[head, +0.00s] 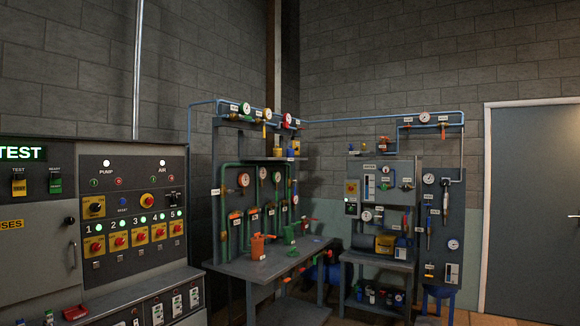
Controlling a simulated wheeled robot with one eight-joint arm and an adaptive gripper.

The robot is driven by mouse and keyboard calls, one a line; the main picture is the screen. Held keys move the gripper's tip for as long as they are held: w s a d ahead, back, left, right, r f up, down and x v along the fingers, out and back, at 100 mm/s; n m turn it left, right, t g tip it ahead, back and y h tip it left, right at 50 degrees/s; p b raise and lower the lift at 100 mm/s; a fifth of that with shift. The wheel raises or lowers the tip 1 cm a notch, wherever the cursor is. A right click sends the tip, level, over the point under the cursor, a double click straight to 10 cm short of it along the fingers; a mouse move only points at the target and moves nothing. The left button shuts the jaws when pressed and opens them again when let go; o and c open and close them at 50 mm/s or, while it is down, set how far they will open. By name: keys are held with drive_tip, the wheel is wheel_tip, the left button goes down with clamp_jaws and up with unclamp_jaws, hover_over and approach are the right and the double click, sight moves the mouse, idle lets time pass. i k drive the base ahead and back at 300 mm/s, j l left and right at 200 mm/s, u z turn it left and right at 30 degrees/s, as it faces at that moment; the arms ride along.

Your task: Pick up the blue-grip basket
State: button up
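I cannot make out a basket with a blue grip for certain in the head view. A small red tray-like thing (75,312) lies at the lower left on the ledge of the grey control console, and no blue grip shows on it. Several small dark and blue things (380,295) stand on the lower shelf of the right-hand bench, too small to tell apart. My gripper is not in view.
A grey control console (130,225) fills the left. A workbench (265,268) with pipes, gauges and an orange pump (258,246) stands in the corner. A grey door (530,210) is at far right.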

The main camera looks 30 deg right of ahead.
sight(290, 152)
drive_tip(key=i+z, duration=0.1)
drive_tip(key=z, duration=0.15)
drive_tip(key=i+z, duration=0.1)
drive_tip(key=z, duration=0.15)
drive_tip(key=i+l+z, duration=0.2)
drive_tip(key=i, duration=0.4)
drive_tip(key=i+j+z, duration=0.2)
drive_tip(key=i, duration=0.35)
drive_tip(key=i+z, duration=0.15)
drive_tip(key=i, duration=0.45)
drive_tip(key=i+j+z, duration=0.2)
drive_tip(key=i, duration=0.4)
drive_tip(key=i+u, duration=0.1)
drive_tip(key=i, duration=0.35)
drive_tip(key=i+l+u, duration=0.1)
drive_tip(key=i, duration=0.4)
drive_tip(key=i+l+u, duration=0.15)
drive_tip(key=i, duration=0.3)
drive_tip(key=i+l+u, duration=0.1)
drive_tip(key=i, duration=0.35)
drive_tip(key=i+l, duration=0.05)
drive_tip(key=l, duration=0.05)
